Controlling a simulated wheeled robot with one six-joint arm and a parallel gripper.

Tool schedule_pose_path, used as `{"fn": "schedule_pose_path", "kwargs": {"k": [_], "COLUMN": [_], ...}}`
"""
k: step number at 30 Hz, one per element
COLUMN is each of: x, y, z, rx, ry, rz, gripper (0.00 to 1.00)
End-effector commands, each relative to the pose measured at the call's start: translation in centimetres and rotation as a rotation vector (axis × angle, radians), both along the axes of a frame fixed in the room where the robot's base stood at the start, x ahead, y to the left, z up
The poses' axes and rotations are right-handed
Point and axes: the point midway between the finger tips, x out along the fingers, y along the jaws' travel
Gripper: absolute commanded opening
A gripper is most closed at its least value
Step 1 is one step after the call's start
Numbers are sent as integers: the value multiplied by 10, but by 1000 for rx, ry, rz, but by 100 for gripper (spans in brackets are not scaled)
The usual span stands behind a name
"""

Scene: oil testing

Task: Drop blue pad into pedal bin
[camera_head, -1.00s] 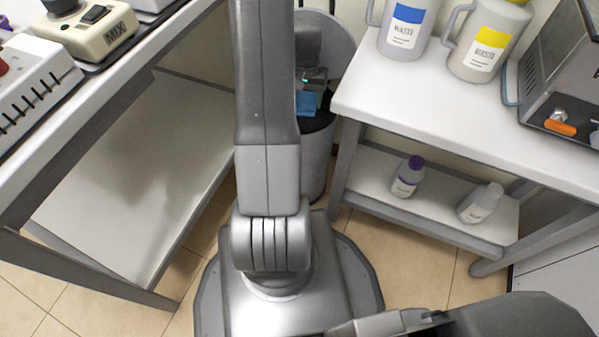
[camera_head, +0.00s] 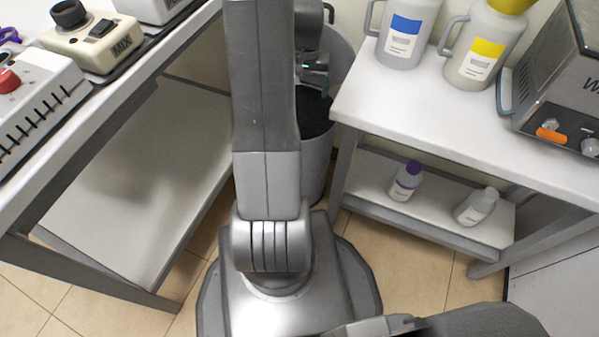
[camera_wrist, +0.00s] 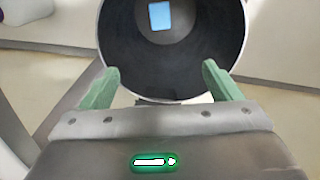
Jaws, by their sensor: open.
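The blue pad (camera_wrist: 160,16) lies inside the pedal bin (camera_wrist: 236,35), down in its dark interior, in the wrist view. My gripper (camera_wrist: 160,82) is open and empty, its two green fingers spread apart near the bin's rim. In the head view the grey bin (camera_head: 316,165) stands behind my arm, its lid raised at the back. My gripper (camera_head: 316,88) is over the bin's mouth there, partly hidden by my arm. The pad is not visible in the head view.
A white table (camera_head: 440,125) on the right bears two waste jugs (camera_head: 403,40) and a grey machine (camera_head: 560,70). A left bench (camera_head: 125,75) holds a mixer (camera_head: 90,42). Both tables flank the bin closely.

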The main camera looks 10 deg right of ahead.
Motion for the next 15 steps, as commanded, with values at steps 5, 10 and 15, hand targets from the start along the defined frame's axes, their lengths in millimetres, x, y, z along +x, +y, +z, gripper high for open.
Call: {"fn": "schedule_pose_path", "kwargs": {"k": [5, 10, 15], "x": [0, 0, 0], "y": [0, 0, 0], "z": [41, 61, 67], "rx": [-1, 0, 0], "ry": [-2, 0, 0], "rz": [0, 0, 0], "gripper": [84, 84, 84]}}
